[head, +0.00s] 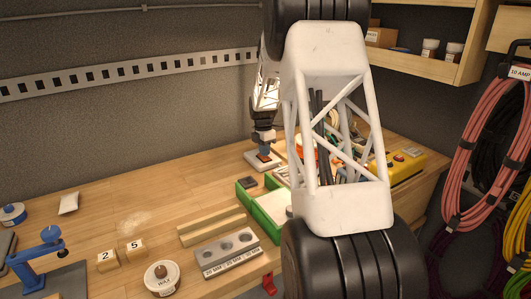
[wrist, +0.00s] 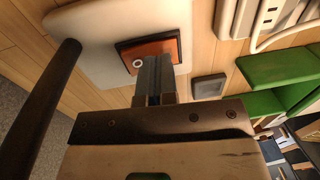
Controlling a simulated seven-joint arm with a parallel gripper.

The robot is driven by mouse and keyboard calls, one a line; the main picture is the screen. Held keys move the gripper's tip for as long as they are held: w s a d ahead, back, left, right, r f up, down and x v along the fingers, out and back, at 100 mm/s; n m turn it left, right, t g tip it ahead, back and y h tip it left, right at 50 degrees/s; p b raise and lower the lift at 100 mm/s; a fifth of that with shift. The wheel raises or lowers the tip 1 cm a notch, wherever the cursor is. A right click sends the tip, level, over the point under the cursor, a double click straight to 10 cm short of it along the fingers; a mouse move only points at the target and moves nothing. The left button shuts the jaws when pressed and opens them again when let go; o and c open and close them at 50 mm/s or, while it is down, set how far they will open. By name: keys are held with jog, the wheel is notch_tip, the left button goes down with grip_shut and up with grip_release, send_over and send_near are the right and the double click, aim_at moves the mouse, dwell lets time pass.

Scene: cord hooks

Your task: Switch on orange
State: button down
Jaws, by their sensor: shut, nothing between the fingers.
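The orange switch (wrist: 160,50) is a rocker with a white ring mark, set in a dark frame on a pale base plate (wrist: 92,30). In the head view the pale base (head: 257,162) lies on the bench near the back wall, and my gripper covers much of it. My gripper (wrist: 154,62) is shut and empty. Its fingertips are right at the near edge of the orange rocker in the wrist view. I cannot tell whether they touch it. In the head view my gripper (head: 264,150) points down over the plate.
A dark bar (wrist: 45,110) rises beside the plate. A small grey block (wrist: 209,86) and a green tray (wrist: 275,70) lie to the right, with a white power strip (wrist: 285,18) behind. The bench left of the plate (head: 175,195) is mostly clear.

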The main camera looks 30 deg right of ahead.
aim_at(266, 160)
jog(key=shift+r, duration=0.1)
dwell(0.3)
notch_tip(266, 160, up, 10)
jog(key=s, duration=0.1)
jog(key=shift+s, duration=0.2)
dwell(0.3)
dwell(0.5)
jog(key=s+a+r+m+t, duration=0.1)
jog(key=s+a+r+m, duration=0.4)
jog(key=s+a, duration=0.6)
jog(key=s+a+r+m+t, duration=0.1)
jog(key=s+a+r+m, duration=0.35)
jog(key=s+a, duration=0.65)
jog(key=s+a+f+m, duration=0.1)
jog(key=s+a+m, duration=0.2)
jog(key=s, duration=0.5)
jog(key=s+a+f+m+t, duration=0.1)
jog(key=s+a, duration=0.3)
jog(key=s, duration=0.5)
jog(key=s+a+f+m, duration=0.3)
jog(key=s+a+m, duration=0.1)
jog(key=s, duration=0.4)
jog(key=shift+s+a+m+t, duration=0.15)
jog(key=shift+m+t, duration=0.15)
jog(key=shift+m, duration=0.05)
